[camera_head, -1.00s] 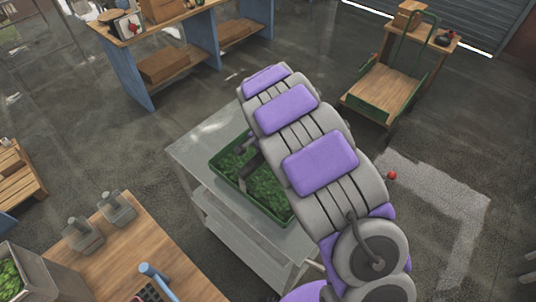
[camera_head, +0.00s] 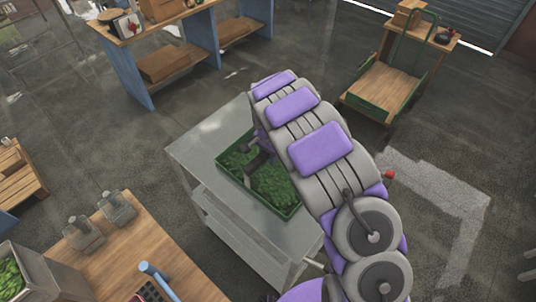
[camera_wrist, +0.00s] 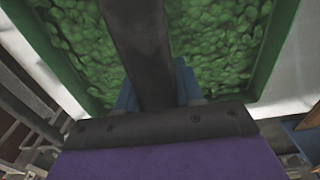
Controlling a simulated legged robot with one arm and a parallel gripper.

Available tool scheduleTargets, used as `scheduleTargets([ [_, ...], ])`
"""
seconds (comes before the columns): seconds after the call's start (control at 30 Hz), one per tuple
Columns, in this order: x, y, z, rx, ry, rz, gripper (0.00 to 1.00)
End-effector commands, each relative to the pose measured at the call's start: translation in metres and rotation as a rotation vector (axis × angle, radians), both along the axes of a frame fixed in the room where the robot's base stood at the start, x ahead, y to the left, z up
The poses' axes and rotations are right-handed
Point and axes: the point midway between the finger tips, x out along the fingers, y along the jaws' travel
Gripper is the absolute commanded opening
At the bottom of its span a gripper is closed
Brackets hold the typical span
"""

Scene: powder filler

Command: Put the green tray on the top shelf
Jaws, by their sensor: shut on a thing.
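The green tray (camera_head: 245,187), filled with green leafy pieces, is at the grey cart's top (camera_head: 198,148) in the head view. I cannot tell whether it rests on the top or hangs just above it. My gripper (camera_head: 262,158) is shut on the tray, its dark parts reaching over the leafy contents. My arm hides the tray's right side. In the wrist view the tray (camera_wrist: 272,45) fills the upper part, with a dark bar of my gripper (camera_wrist: 145,60) across it. The exact grip point is hidden.
The cart has a lower shelf (camera_head: 235,225). A blue-sided wooden shelf unit (camera_head: 140,65) stands at the back, with boxes on it. A flatbed trolley (camera_head: 385,90) is at back right. A wooden table (camera_head: 130,245) with containers is at lower left. Open floor lies between them.

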Motion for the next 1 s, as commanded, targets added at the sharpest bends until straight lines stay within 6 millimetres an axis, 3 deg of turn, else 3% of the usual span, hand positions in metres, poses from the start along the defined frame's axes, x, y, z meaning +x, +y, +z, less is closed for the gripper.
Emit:
scheduleTargets([
  [0.03,0.000,0.000,-0.001,0.001,-0.001,0.000,0.00],
  [0.07,0.000,0.000,-0.002,0.001,-0.001,0.000,0.37],
  [0.3,0.000,0.002,-0.002,-0.001,0.000,0.001,0.60],
  [0.67,0.001,0.003,0.004,-0.002,-0.001,0.000,0.62],
  [0.77,0.001,0.003,0.017,0.000,-0.004,0.000,0.62],
  [1.0,0.001,0.003,0.066,0.002,-0.008,0.001,0.62],
])
